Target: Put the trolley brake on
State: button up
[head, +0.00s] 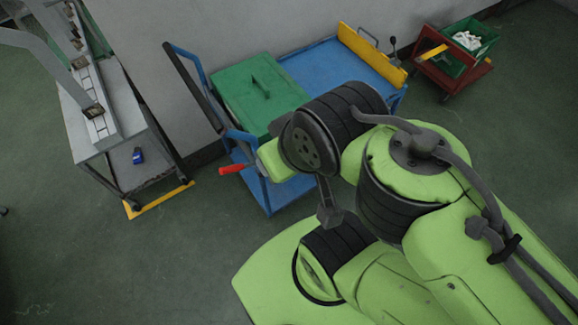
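The blue trolley (318,62) stands against the grey wall, with a dark push handle (192,84) at its left end. A red-gripped lever (232,169) sticks out to the left at the trolley's near left corner and looks like its brake lever; I cannot tell whether it is on or off. My green arm crosses in front of the trolley and hides part of its near side. The arm's far end is close to the red grip, but I cannot make out my gripper's fingers or any contact.
A green lidded box (258,92) sits on the trolley, and a yellow board (370,55) stands at its right end. A red cart (445,72) with a green crate is at the right. A grey bench (128,105) stands at the left. The floor at lower left is clear.

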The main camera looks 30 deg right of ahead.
aim_at(223, 171)
jog(key=k+u, duration=0.1)
jog(key=u, duration=0.3)
jog(key=k+j+u, duration=0.1)
jog(key=u, duration=0.3)
jog(key=k+j+u, duration=0.15)
jog(key=u, duration=0.25)
jog(key=j+u, duration=0.1)
jog(key=u, duration=0.3)
jog(key=k+j, duration=0.05)
